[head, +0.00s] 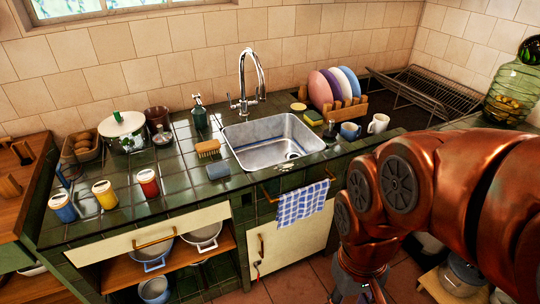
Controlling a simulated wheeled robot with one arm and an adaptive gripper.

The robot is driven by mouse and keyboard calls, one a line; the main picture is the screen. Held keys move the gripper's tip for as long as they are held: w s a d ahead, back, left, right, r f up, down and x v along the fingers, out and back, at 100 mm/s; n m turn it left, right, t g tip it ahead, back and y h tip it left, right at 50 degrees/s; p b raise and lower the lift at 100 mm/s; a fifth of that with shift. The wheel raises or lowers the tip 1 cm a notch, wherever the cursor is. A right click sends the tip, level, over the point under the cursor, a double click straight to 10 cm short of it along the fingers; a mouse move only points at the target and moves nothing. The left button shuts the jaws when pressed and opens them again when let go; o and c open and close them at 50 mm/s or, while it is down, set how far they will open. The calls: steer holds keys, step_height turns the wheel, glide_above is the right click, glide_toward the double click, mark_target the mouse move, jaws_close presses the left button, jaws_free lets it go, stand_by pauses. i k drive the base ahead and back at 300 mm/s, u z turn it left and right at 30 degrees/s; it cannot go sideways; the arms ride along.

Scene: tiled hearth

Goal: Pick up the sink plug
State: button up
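The metal sink (248,134) is set into the green tiled counter, below a chrome faucet (245,80). No other thing is clearly the plug. My gripper (372,294) is at the bottom edge, low in front of the counter and right of the towel, well apart from the sink. It is partly cut off, and its fingers do not show clearly.
A checked towel (303,203) hangs in front. Jars (105,194) line the left counter.

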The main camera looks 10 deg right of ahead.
mark_target(330, 133)
steer(key=z, duration=1.45)
steer(key=i, duration=2)
steer(key=u, duration=3.2)
